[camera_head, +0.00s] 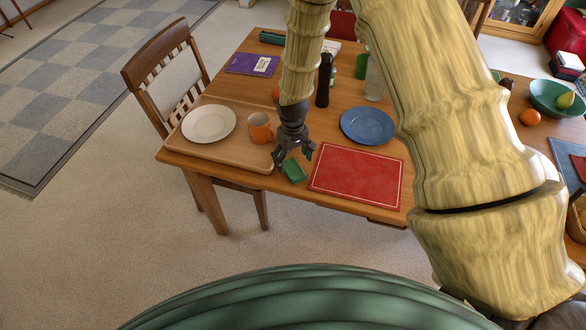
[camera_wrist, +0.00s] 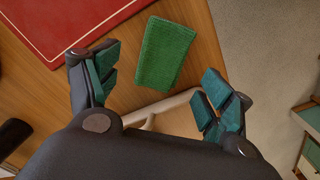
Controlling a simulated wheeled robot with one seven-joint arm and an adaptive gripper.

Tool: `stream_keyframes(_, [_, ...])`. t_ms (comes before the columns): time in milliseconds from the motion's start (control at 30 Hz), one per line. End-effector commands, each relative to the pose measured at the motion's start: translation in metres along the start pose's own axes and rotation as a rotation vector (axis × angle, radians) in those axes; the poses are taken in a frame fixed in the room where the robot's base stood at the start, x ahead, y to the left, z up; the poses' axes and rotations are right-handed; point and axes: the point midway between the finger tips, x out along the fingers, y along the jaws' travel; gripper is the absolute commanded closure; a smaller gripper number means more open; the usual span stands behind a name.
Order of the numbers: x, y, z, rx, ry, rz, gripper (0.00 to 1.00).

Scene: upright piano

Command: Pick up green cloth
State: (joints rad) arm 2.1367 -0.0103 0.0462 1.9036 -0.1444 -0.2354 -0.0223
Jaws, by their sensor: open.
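The green cloth (camera_head: 293,170) is a small folded rectangle. It lies flat on the wooden table near its front edge, between the tray and the red placemat. In the wrist view the green cloth (camera_wrist: 165,53) is fully visible, just beyond the fingertips and between them. My gripper (camera_head: 294,153) points down over the table close to the cloth. In the wrist view my gripper (camera_wrist: 153,95) has its two fingers spread wide with nothing between them. I cannot tell the exact height of the fingertips above the cloth.
A wooden tray (camera_head: 178,148) holds a white plate (camera_head: 209,123) and an orange mug (camera_head: 260,128) left of my gripper. A red placemat (camera_head: 357,177) lies right of the cloth. A blue plate (camera_head: 367,126) and a dark bottle (camera_head: 323,82) stand behind. A chair (camera_head: 172,80) is at the left.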

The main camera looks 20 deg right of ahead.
Motion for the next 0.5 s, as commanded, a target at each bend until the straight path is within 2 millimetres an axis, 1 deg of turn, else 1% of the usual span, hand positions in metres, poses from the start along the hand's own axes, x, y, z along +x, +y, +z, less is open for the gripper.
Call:
stream_keyframes(300, [0.029,-0.002,0.005,-0.001,-0.003,0.0,0.2])
stream_keyframes(500, [0.039,-0.002,0.004,-0.001,0.0,0.0,0.2])
